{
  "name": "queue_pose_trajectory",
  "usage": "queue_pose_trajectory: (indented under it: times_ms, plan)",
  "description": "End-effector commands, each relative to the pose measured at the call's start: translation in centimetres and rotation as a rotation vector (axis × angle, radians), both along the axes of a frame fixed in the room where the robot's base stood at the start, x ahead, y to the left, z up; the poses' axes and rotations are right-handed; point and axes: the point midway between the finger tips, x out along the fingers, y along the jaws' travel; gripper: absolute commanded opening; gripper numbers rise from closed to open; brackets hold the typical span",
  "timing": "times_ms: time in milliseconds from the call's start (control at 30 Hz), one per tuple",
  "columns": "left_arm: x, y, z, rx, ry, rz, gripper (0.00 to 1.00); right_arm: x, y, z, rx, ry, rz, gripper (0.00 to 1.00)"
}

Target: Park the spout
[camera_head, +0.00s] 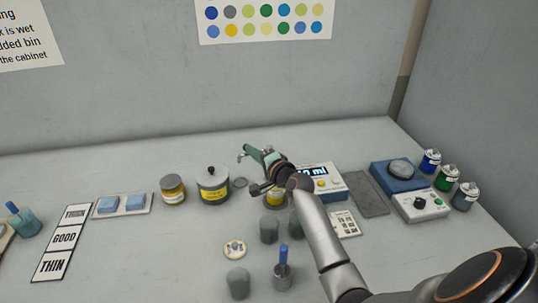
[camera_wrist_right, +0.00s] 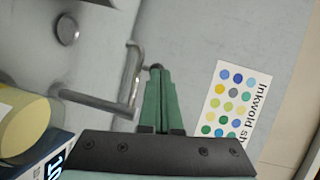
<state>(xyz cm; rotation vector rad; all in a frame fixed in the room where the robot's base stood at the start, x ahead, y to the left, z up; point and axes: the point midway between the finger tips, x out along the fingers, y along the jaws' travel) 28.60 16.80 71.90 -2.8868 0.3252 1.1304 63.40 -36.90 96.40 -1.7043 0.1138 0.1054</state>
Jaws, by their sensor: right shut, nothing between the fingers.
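The spout is a bent grey metal tube (camera_wrist_right: 126,88) left of my right gripper in the right wrist view. My right gripper (camera_head: 252,153) is raised over the back middle of the bench in the head view. In the right wrist view its green fingers (camera_wrist_right: 157,75) are together with nothing between them. Their tips are close beside the spout's bent end; I cannot tell whether they touch. In the head view a small metal piece (camera_head: 241,156) shows by the fingertips, and the gripper and arm hide most of the spout. My left gripper is not in view.
A dispenser with a display (camera_head: 322,182) stands behind my right arm, with a yellow-labelled container (camera_head: 275,198) near it. Dark cups (camera_head: 269,230) and a blue-handled tool (camera_head: 283,262) stand in front.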

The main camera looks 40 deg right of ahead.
Motion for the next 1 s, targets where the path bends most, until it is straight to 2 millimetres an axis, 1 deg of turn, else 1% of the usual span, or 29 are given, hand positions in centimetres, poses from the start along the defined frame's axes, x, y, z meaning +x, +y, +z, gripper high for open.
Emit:
queue_pose_trajectory:
  times_ms: [100, 333, 1000]
  plan:
    - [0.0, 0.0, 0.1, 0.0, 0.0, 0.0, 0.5, 0.6, 0.2, 0.0, 0.0, 0.0, 0.001, 0.0]
    - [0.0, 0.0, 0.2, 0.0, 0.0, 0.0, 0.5, 1.1, 0.2, 0.0, 0.0, -0.001, 0.0, 0.0]
    - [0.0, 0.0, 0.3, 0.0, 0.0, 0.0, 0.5, 1.3, 0.3, 0.1, 0.0, -0.001, 0.0, 0.0]
